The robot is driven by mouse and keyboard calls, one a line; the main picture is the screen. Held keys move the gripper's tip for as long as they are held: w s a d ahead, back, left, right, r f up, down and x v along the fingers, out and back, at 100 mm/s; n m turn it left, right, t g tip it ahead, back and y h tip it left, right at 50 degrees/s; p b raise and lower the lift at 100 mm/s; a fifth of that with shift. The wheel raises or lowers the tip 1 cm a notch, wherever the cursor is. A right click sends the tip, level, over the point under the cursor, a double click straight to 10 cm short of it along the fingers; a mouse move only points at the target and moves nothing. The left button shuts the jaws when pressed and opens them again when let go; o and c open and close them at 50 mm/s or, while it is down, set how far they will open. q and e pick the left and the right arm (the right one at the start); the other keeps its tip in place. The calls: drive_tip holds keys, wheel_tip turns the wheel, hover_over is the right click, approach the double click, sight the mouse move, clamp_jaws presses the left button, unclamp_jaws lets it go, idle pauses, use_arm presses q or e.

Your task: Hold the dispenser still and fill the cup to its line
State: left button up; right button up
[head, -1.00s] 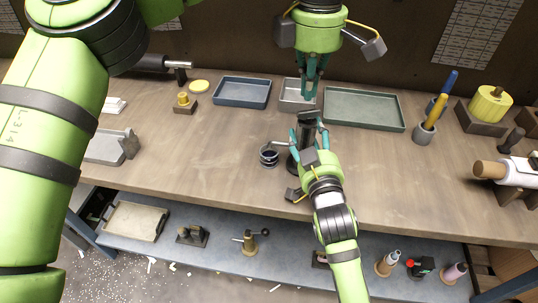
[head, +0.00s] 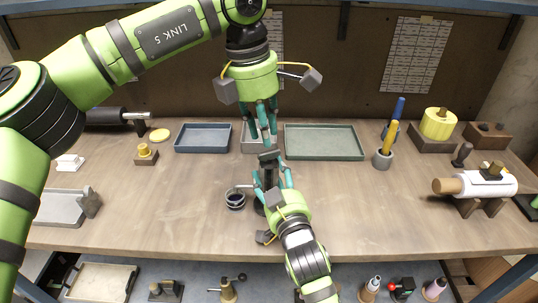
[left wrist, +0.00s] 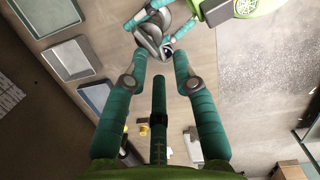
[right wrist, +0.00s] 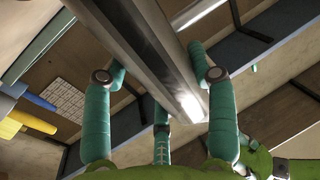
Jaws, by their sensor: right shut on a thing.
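The dispenser (head: 268,157) is a dark upright column with a flat top, on the middle of the table. A spout reaches left from it over the cup (head: 235,201), a small clear vessel with dark contents; its line is too small to make out. My right gripper (head: 271,184) is shut around the dispenser's column, which fills the middle of the right wrist view (right wrist: 150,55). My left gripper (head: 263,139) is open and empty, pointing down just above and behind the dispenser top. The left wrist view shows the dispenser top (left wrist: 150,33) just beyond its parted fingers.
A blue tray (head: 203,150), a small grey tray (head: 250,148) and a green tray (head: 323,155) lie behind. The table left and right of the dispenser is mostly clear.

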sight(269, 153)
use_arm(q)
drive_tip(key=shift+w+d+f+n+t+h, duration=0.15)
drive_tip(key=shift+w+f+n+h, duration=0.2)
drive_tip(key=shift+f, duration=0.65)
drive_tip(key=shift+w+f+n+t+h, duration=0.1)
drive_tip(key=shift+w+f+n+t, duration=0.25)
drive_tip(key=shift+f, duration=0.7)
drive_tip(key=shift+w+d+f+n+h, duration=0.1)
drive_tip(key=shift+w+f+n+h, duration=0.3)
drive_tip(key=shift+f, duration=0.6)
drive_tip(key=shift+s, duration=0.2)
drive_tip(key=shift+s, duration=0.1)
clamp_jaws()
